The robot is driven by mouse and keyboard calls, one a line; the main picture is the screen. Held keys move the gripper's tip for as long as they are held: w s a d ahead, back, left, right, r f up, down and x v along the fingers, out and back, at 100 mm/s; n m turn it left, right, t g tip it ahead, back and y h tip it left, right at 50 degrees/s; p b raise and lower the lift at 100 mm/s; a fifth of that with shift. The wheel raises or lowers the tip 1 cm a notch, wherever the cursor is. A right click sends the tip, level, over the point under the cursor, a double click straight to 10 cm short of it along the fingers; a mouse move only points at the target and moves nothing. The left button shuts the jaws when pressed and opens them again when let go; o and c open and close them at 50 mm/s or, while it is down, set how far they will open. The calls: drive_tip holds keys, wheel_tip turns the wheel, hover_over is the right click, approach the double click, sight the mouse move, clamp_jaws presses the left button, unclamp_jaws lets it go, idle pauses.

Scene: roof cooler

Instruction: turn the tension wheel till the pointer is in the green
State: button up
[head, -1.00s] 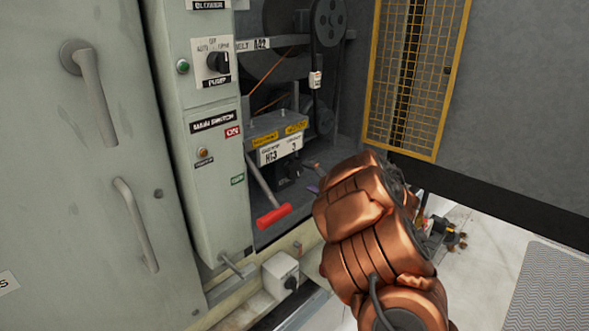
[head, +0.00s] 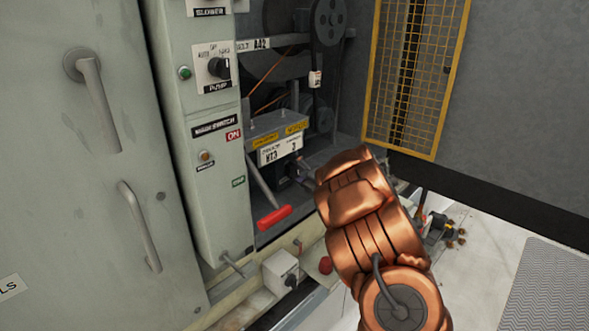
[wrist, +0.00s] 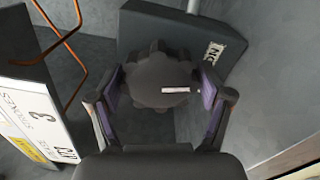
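The tension wheel (wrist: 160,82) is a dark, scalloped knob with a pale bar mark on its face, seen in the wrist view. It sits in front of a dark block (wrist: 185,40) with a white label that seems to read "INC". My gripper (wrist: 161,88) has its two purple-padded fingers on either side of the wheel. The fingers look apart, with narrow gaps to the rim; I cannot make out firm contact. In the head view my copper-coloured arm reaches into the cabinet bay and the wheel cannot be made out. No pointer or green zone can be made out.
A box with yellow and white labels (wrist: 30,115) stands close to the left finger; it also shows in the head view (head: 277,145). A red-handled lever (head: 273,217) hangs in front of it. A yellow mesh guard (head: 415,75) is at the right. Orange cable (wrist: 75,45) runs nearby.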

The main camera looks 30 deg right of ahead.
drive_tip(key=c, duration=0.8)
drive_tip(key=shift+m, duration=0.3)
drive_tip(key=m, duration=0.7)
drive_tip(key=shift+r, duration=0.1)
drive_tip(key=m+p, duration=0.2)
drive_tip(key=m, duration=0.3)
drive_tip(key=shift+r+p, duration=0.1)
drive_tip(key=shift+p, duration=0.2)
drive_tip(key=shift+m+p, duration=0.55)
drive_tip(key=shift+m, duration=0.75)
drive_tip(key=shift+f, duration=0.2)
